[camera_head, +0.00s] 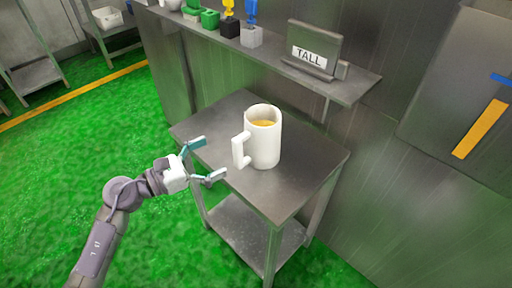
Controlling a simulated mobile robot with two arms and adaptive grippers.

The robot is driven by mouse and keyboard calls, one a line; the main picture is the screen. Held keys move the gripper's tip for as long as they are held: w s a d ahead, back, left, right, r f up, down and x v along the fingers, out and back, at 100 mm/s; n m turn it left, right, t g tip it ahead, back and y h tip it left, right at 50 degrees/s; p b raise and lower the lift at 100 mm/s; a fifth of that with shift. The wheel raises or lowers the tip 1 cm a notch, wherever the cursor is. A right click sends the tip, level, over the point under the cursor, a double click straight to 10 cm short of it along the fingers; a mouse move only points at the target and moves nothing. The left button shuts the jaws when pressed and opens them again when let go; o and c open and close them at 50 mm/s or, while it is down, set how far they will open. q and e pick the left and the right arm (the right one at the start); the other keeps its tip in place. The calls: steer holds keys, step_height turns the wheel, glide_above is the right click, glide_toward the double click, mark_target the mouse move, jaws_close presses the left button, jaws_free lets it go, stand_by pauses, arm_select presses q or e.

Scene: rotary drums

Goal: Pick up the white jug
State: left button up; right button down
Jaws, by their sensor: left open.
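The white jug (265,146) stands upright on a small metal table (285,196). It is a tall white cylinder with an orange-yellow content showing inside its rim. Its handle is on the left side, toward my left gripper. My left gripper (213,160) is open and empty, just left of the handle and apart from it, near the table's left edge. My right gripper is not in view.
A metal shelf (290,72) runs along the wall behind, with a sign reading TALL (310,56) and several coloured items. The table has a lower shelf (240,225). Green floor (80,150) is open to the left.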

mark_target(248, 142)
arm_select(q)
steer(key=x, duration=0.5)
steer(key=shift+w+d, duration=0.1)
steer(key=shift+w, duration=0.05)
steer(key=shift+f+x, duration=0.2)
steer(key=shift+x, duration=1.2)
steer(key=shift+f+x, duration=0.15)
steer(key=shift+x, duration=1.2)
steer(key=shift+d, duration=0.1)
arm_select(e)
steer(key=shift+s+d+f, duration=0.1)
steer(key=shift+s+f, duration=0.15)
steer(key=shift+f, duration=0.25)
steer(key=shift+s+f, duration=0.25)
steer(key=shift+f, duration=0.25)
arm_select(q)
steer(key=shift+c, duration=0.3)
jaws_close()
steer(key=shift+r, duration=0.15)
